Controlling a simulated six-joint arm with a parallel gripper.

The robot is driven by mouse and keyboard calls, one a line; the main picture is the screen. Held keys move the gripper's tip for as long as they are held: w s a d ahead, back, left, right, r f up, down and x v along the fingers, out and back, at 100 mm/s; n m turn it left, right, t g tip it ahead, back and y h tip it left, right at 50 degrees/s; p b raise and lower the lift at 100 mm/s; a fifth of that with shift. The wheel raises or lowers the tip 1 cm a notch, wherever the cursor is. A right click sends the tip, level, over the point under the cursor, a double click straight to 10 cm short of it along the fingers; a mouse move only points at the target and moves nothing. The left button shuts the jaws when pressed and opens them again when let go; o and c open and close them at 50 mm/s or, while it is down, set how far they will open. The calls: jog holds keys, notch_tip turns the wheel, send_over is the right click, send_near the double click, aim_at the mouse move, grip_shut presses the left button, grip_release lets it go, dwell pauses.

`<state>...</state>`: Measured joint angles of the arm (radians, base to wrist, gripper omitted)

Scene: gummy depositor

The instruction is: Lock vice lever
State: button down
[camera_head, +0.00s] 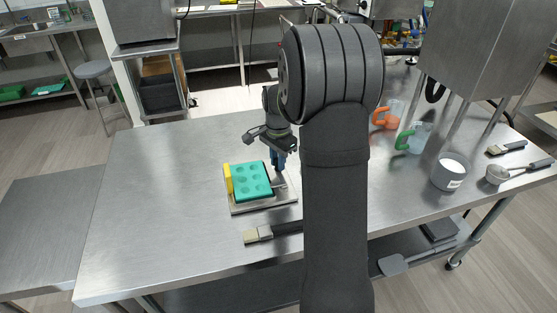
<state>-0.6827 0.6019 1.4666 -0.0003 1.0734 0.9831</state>
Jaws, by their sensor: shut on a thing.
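The vice (263,206) is a flat metal plate on the steel table, with a yellow block (228,178) at its left side. A teal mold (252,180) with several round cavities sits on it, beside the yellow block. My gripper (279,166), with blue fingers, points down at the right side of the vice. It is shut on what looks like the vice lever (280,181), a small grey metal part beside the mold. The fingers hide much of the lever, so its exact angle cannot be told.
A pale-headed brush or scraper (258,234) lies in front of the vice, partly behind my arm. The table's left is clear.

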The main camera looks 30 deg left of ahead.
jog(key=c, duration=1.3)
grip_release()
jog(key=shift+r, duration=0.15)
notch_tip(320, 180, up, 17)
jog(key=shift+r, duration=0.1)
notch_tip(320, 180, down, 18)
jog(key=shift+r, duration=0.25)
jog(key=shift+r, duration=0.1)
